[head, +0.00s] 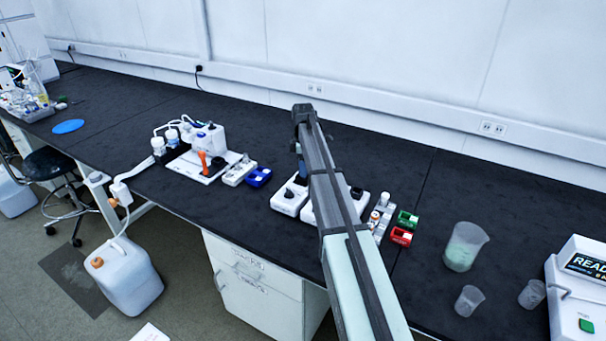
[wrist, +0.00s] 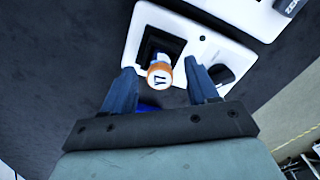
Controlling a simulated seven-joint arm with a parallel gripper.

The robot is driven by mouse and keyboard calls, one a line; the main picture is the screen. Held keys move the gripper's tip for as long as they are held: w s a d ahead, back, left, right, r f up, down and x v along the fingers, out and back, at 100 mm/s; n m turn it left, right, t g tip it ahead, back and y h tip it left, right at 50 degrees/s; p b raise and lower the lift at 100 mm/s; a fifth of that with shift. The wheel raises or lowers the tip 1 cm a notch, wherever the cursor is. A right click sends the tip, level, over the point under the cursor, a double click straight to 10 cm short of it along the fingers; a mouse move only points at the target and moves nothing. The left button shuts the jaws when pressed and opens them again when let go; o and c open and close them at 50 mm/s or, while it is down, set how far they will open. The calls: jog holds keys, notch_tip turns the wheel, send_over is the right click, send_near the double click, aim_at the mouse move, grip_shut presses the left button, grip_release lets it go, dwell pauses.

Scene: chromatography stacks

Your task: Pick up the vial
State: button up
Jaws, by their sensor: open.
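The vial (wrist: 159,76) has an orange-rimmed white cap with dark marking, which looks like "Y7", and a blue and white body below. In the wrist view it stands at a dark square spot on a white device (wrist: 215,45). My gripper (wrist: 159,66) is open, with one blue finger left of the vial and one right of it. Visible gaps separate both fingers from the cap. I cannot tell how deep the fingers reach around it. In the head view I cannot make out this vial; my arm covers part of the white devices (head: 287,203).
A dark round knob (wrist: 221,74) sits close to the right finger. Red (head: 401,237) and green (head: 407,218) blocks and small bottles stand right of my arm. A beaker (head: 464,247) stands farther right. A blue block (head: 259,177) lies left. The back of the bench is clear.

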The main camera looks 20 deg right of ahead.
jog(key=shift+f, duration=0.6)
grip_shut()
jog(key=shift+r, duration=0.1)
